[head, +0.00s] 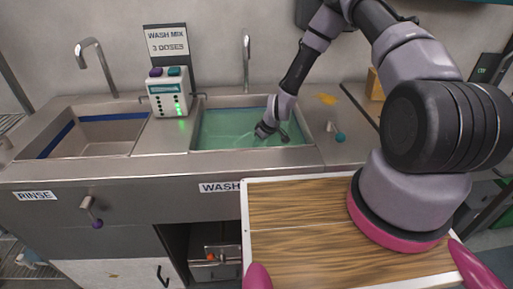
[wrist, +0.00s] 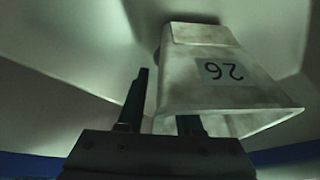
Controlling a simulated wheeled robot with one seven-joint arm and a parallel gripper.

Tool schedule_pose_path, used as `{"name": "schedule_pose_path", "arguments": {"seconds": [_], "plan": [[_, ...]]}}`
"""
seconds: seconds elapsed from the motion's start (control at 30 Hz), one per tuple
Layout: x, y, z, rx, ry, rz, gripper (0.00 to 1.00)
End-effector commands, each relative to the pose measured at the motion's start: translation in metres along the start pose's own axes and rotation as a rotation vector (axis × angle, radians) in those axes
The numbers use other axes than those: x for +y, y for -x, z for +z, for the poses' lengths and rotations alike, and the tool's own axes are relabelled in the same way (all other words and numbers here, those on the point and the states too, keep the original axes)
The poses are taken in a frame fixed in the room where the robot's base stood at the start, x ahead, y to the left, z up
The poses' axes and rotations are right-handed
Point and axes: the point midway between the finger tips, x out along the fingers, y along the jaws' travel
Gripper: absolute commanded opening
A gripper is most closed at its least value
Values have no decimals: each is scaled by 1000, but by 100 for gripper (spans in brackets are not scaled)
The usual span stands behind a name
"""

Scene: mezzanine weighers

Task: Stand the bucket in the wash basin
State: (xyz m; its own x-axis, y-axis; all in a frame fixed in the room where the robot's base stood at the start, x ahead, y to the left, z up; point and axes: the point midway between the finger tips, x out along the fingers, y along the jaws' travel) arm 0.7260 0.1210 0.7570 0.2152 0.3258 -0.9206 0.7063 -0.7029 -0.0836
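The wash basin (head: 202,140) is the middle sink, holding green water. My gripper (head: 272,131) is down in it in the head view. The pale, flared bucket (wrist: 205,65) shows in the wrist view, with an upside-down "26" label and its wide rim towards my gripper. My gripper's fingers (wrist: 161,110) stand apart. The left finger is beside the bucket, with a narrow gap. The right finger's tip is hidden by the bucket's wall. I cannot make out the bucket in the head view, nor tell whether it rests on the basin floor.
The rinse basin (head: 97,150) is empty on the left. A dispenser box (head: 169,97) with lit green dots stands between the basins, under a "WASH MIX 3 DOSES" sign (head: 168,42). The wash tap (head: 246,55) rises behind the basin.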

Motion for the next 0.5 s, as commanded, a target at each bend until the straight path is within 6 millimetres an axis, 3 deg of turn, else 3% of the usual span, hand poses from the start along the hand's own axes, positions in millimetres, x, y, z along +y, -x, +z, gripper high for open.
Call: {"name": "schedule_pose_path", "arguments": {"seconds": [0.33,0.5], "plan": [[0,3,-2,1,1,0,35],[1,26,-2,2,2,3,35]]}}
